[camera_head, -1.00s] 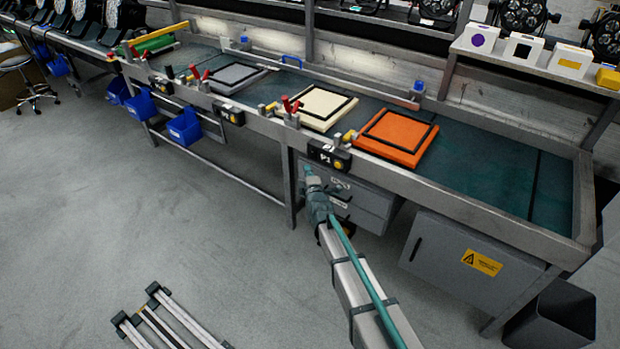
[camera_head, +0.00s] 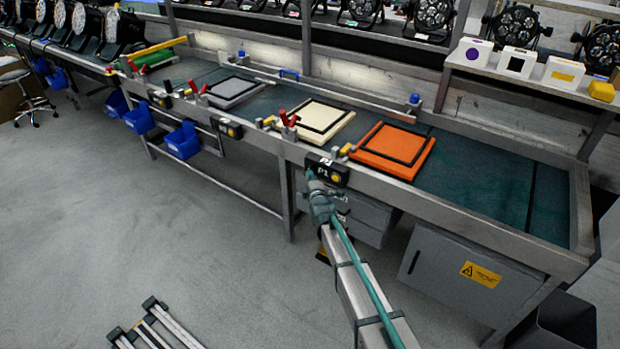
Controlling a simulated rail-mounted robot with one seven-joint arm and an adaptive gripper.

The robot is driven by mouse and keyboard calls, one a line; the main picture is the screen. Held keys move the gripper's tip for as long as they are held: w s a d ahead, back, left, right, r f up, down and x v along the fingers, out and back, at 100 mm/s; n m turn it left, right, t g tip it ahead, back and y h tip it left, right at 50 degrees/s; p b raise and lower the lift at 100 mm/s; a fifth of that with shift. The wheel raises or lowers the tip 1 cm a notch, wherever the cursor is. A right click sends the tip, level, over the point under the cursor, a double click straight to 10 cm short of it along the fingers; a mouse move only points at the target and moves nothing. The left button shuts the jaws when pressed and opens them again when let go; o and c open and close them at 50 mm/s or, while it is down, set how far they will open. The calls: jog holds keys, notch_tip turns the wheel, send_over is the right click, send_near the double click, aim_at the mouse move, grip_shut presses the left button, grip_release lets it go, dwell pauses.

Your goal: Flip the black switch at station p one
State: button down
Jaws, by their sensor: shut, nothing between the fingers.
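The station P1 box (camera_head: 328,171) is a small black box on the bench's front edge, with a white P1 label and a round yellow button (camera_head: 336,178). A black switch on it is too small to make out. My gripper (camera_head: 309,175) is shut and empty. Its tip is at the lower left of the P1 box in the picture, overlapping its edge. I cannot tell whether it touches the box.
An orange framed panel (camera_head: 370,158), a cream panel (camera_head: 300,128) and a grey panel (camera_head: 216,96) lie on the bench. Red-handled clamps (camera_head: 288,120) stand along the front edge. A grey cabinet (camera_head: 430,262) is below. The floor (camera_head: 180,240) at left is mostly clear.

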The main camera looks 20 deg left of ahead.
jog(key=s+d+f+t+b, duration=0.1)
jog(key=s+d+b, duration=0.3)
jog(key=s, duration=0.7)
jog(key=shift+s+d+f+n, duration=0.25)
jog(key=shift+d+f+n, duration=0.15)
jog(key=shift+f, duration=0.05)
dwell(0.5)
